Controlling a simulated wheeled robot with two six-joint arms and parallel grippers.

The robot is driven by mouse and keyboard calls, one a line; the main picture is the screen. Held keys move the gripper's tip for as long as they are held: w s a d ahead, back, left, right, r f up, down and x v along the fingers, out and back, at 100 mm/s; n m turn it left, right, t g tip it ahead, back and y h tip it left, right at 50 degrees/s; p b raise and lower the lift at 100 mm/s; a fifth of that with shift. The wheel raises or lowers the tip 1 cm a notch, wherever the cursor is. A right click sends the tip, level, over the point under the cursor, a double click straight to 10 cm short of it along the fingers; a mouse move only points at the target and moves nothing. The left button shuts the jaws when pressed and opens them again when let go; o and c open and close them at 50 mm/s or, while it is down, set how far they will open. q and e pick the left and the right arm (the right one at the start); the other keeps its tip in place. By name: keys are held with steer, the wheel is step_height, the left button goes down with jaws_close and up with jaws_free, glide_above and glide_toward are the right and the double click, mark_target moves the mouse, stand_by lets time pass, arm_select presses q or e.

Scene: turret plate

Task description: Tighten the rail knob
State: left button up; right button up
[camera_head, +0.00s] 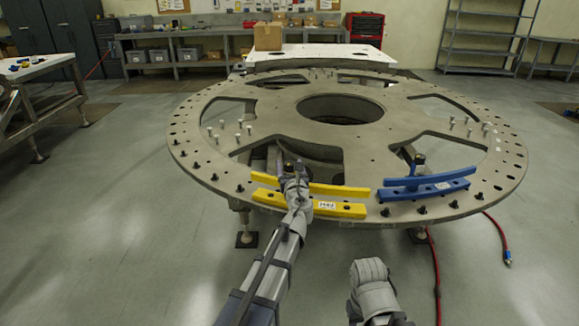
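The yellow rail (338,190) lies along the near rim of the round turret plate (370,161). A yellow block with a white label (326,206) sits in front of it. My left gripper (296,172) reaches up from below to the left part of the yellow rail, where a dark knob-like tip (288,167) shows beside its fingers. The fingers are too small and covered to tell whether they grip it. A blue rail (428,181) lies to the right with an upright black knob (419,159) on it.
Several bolts stand around the plate rim. A red hose (435,262) lies on the floor at the right. A work table (38,70) stands at the left, with a cardboard box (267,36) and red tool chest (365,28) behind.

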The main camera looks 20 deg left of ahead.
arm_select(q)
jaws_close()
stand_by(0.3)
steer(key=shift+s+m+h, duration=0.1)
steer(key=shift+m+h, duration=0.2)
steer(key=shift+h, duration=0.1)
steer(key=m+t+h, duration=0.1)
steer(key=m+h, duration=0.1)
steer(key=h, duration=0.1)
steer(key=shift+a, duration=0.1)
steer(key=m+h, duration=0.2)
steer(key=h, duration=0.2)
steer(key=m+h, duration=0.3)
steer(key=h, duration=0.1)
steer(key=shift+w+a, duration=0.1)
steer(key=shift+w, duration=0.1)
steer(key=m+g+h, duration=0.1)
steer(key=m+h, duration=0.1)
steer(key=h, duration=0.1)
steer(key=m+g+h, duration=0.2)
steer(key=h, duration=0.1)
steer(key=shift+w+m, duration=0.1)
steer(key=shift+m, duration=0.2)
steer(key=shift+m+g+h, duration=1.3)
steer(key=shift+g+h, duration=0.3)
steer(key=shift+s+d+g, duration=0.2)
steer(key=shift+g, duration=0.1)
steer(key=shift+o, duration=0.8)
jaws_free()
